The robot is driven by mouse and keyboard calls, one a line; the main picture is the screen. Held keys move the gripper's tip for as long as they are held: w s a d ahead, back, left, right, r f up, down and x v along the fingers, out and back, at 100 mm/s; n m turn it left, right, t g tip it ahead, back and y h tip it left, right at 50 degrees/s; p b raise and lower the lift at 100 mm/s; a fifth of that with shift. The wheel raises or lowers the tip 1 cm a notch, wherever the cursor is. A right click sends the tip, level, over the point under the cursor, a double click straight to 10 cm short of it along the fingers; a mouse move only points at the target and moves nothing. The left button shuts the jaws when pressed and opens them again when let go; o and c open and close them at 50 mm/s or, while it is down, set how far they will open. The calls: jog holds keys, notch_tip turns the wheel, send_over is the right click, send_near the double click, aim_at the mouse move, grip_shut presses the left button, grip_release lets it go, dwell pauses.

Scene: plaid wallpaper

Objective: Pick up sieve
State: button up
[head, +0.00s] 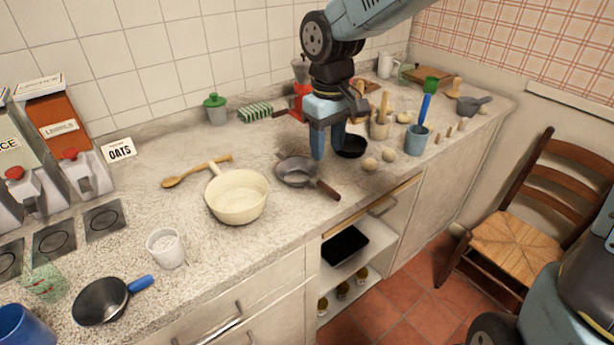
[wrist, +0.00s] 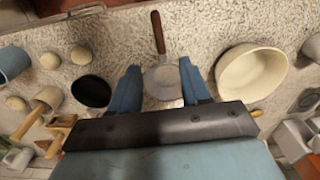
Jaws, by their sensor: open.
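The sieve (head: 294,172) is a round grey piece with a dark rim and a brown wooden handle. It lies on the counter right of the cream pan, its handle pointing to the front edge. In the wrist view the sieve (wrist: 162,84) shows between my fingers, its handle reaching up the picture. My gripper (head: 328,148) points down above the counter, a little right of the sieve in the head view. In the wrist view my gripper (wrist: 159,68) is open, one finger on each side of the sieve. Nothing is held.
A cream pan (head: 237,197) stands left of the sieve. A small black bowl (head: 350,147) is close on the right, with eggs (head: 370,164) beside it. A red grinder (head: 300,88) stands behind. Bare counter (head: 285,220) lies in front of the sieve.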

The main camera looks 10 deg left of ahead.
aim_at(325, 185)
notch_tip(325, 185, down, 13)
jog(key=shift+f, duration=0.1)
dwell(0.7)
grip_shut()
dwell(0.3)
